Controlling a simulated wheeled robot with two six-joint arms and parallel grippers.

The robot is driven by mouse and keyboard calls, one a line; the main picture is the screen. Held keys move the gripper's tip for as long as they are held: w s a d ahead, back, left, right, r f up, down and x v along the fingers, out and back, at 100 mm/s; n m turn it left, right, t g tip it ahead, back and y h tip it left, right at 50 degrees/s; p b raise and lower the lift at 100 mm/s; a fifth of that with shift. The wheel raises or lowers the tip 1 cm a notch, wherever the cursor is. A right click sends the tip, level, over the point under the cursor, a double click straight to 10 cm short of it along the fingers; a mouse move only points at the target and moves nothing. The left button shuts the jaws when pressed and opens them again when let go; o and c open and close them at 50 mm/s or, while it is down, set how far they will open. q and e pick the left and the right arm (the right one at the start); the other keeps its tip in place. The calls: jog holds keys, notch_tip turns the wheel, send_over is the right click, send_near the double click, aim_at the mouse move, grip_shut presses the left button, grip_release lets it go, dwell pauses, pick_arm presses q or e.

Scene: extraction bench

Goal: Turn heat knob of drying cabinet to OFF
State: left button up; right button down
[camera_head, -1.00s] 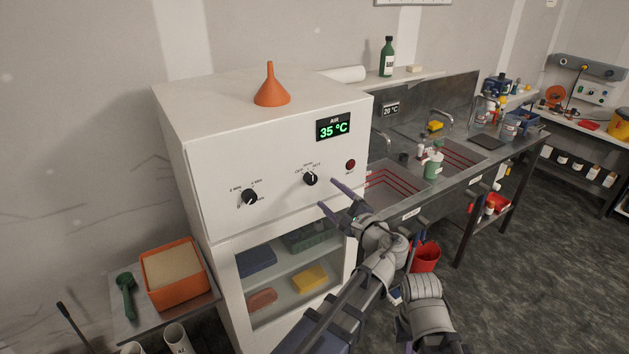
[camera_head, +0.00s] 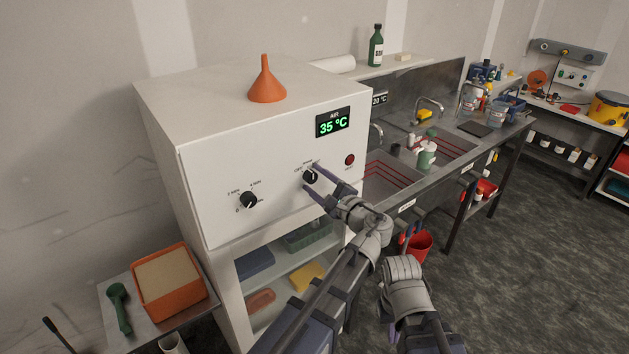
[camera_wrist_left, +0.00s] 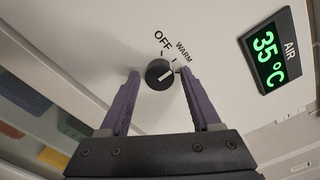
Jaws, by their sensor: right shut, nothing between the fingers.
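The white drying cabinet (camera_head: 205,170) has a black heat knob (camera_head: 309,176) with a white pointer line. In the left wrist view the knob (camera_wrist_left: 160,74) shows OFF and WARM labels above it. Its line points right and slightly up, past the WARM mark, toward a part hidden by a finger. My left gripper (camera_head: 312,178) is open, one purple finger on each side of the knob. In the left wrist view its fingertips (camera_wrist_left: 159,73) flank the knob with small apparent gaps; contact is not clear. My right gripper (camera_head: 392,332) is low, shut and empty, mostly hidden by its arm.
A second black knob (camera_head: 249,200) is left on the panel; a red button (camera_head: 350,160) is right of the heat knob. The display (camera_head: 333,122) reads 35 °C. An orange funnel (camera_head: 266,82) stands on top. A sink bench (camera_head: 400,185) is at right.

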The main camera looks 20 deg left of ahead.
pick_arm(q)
grip_shut()
dwell(0.5)
jog(key=n, duration=0.4)
jog(key=shift+n, duration=0.4)
jog(key=shift+f+n, duration=0.1)
jog(key=shift+n, duration=1.9)
jog(key=shift+o, duration=1)
grip_release()
